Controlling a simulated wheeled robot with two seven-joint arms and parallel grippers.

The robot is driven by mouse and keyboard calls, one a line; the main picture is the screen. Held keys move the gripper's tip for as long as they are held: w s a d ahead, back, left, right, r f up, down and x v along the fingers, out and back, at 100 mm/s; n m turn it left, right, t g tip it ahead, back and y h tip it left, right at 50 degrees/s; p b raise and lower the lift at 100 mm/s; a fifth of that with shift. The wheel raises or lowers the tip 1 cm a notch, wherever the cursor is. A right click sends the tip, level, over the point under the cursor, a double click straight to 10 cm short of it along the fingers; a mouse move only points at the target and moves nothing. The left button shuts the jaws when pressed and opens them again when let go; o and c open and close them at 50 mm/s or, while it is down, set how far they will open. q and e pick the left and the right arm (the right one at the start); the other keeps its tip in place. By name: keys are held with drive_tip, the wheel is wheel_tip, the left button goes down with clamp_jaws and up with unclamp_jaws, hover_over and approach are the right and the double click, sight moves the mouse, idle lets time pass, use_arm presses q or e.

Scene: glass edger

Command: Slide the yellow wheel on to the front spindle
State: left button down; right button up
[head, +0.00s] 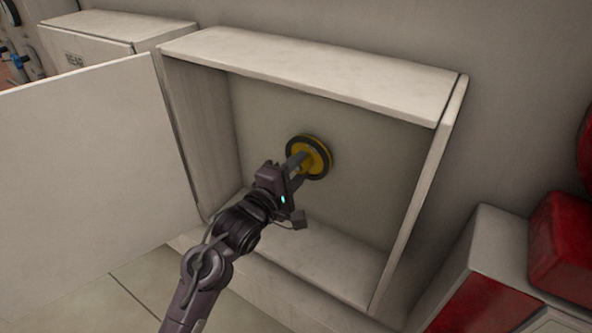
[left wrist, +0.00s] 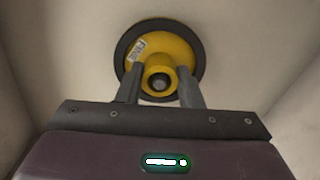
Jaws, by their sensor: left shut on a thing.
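The yellow wheel (head: 311,155) has a dark rim and is inside the open white cabinet, in front of its back wall. My left gripper (head: 297,165) reaches in from the left and is shut on the wheel's hub. In the left wrist view the wheel (left wrist: 174,50) faces the camera, with a small white label on its face. The two fingers of the left gripper (left wrist: 159,85) lie on either side of the yellow hub, which has a dark centre. The front spindle cannot be made out; the wheel may cover it. My right gripper is not in view.
The cabinet (head: 310,75) has a top, side walls and a floor around my gripper. Its open door (head: 90,165) stands to the left. A smaller white box (head: 115,30) is at upper left. Red and grey housings (head: 565,235) are at the right.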

use_arm(q)
drive_tip(key=shift+w+d+r, duration=0.15)
drive_tip(key=shift+w+d, duration=0.25)
drive_tip(key=shift+w, duration=0.1)
drive_tip(key=c, duration=0.9)
unclamp_jaws()
drive_tip(key=shift+c, duration=0.2)
drive_tip(key=shift+o, duration=0.2)
drive_tip(key=shift+f, duration=0.2)
drive_tip(key=shift+s, duration=0.1)
drive_tip(key=shift+s+a+f, duration=0.1)
drive_tip(key=shift+s+a, duration=0.15)
drive_tip(key=b+v, duration=0.2)
drive_tip(key=v, duration=0.5)
drive_tip(key=shift+r, duration=0.2)
